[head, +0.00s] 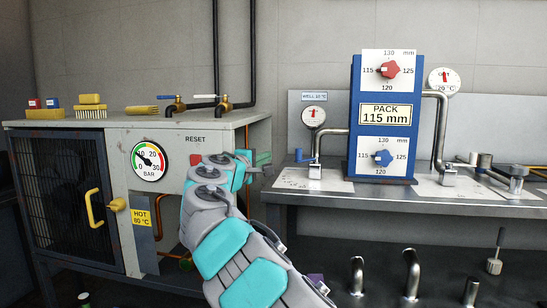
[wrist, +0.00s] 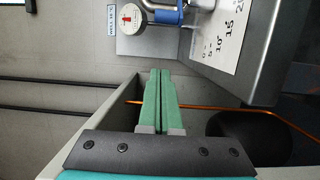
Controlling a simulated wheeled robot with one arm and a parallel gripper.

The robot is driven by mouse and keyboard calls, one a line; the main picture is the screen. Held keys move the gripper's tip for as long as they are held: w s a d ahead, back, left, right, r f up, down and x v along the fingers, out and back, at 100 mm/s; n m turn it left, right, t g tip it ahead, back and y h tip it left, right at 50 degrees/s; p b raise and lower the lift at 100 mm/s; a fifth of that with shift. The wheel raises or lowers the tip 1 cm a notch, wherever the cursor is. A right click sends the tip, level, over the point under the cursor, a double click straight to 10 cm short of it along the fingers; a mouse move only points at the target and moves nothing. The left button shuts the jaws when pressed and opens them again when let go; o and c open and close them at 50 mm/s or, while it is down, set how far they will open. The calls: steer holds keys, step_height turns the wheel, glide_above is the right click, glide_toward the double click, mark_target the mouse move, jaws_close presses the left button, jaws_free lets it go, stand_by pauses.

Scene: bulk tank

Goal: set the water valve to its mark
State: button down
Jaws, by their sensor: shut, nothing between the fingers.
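A tap with a blue lever (head: 300,157) stands on the steel bench under a sign reading WELL 10 °C (head: 315,97). I take it as the water valve. A white scale sheet (head: 290,181) lies below it. In the wrist view, the blue lever (wrist: 166,17) is at the top and the scale sheet (wrist: 228,28) shows the numbers 5, 10 and 15. A mark cannot be made out. My gripper (head: 263,158) is left of the lever and apart from it. Its green fingers (wrist: 161,82) are together and empty.
The bench (head: 420,206) holds a blue panel (head: 356,120) with red and blue knobs, reading PACK 115 mm. A cabinet (head: 115,170) with gauge and brass taps (head: 225,104) stands left. In the wrist view, an orange pipe (wrist: 255,110) passes behind my fingers.

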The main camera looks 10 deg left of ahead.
steer(key=shift+x, duration=1)
steer(key=shift+w+d, duration=0.1)
steer(key=shift+w, duration=0.25)
steer(key=shift+p+x, duration=1.25)
steer(key=shift+x, duration=2)
steer(key=shift+s+d+b, duration=0.35)
steer(key=shift+s+d, duration=0.2)
steer(key=shift+d, duration=0.05)
steer(key=shift+s+d+f, duration=0.1)
steer(key=shift+d, duration=0.2)
steer(key=shift+s+d, duration=0.25)
steer(key=shift+s, duration=0.05)
steer(key=shift+s+d+b, duration=0.3)
steer(key=shift+s+d, duration=0.05)
steer(key=shift+d, duration=0.2)
steer(key=shift+d+f, duration=0.1)
steer(key=shift+d, duration=0.1)
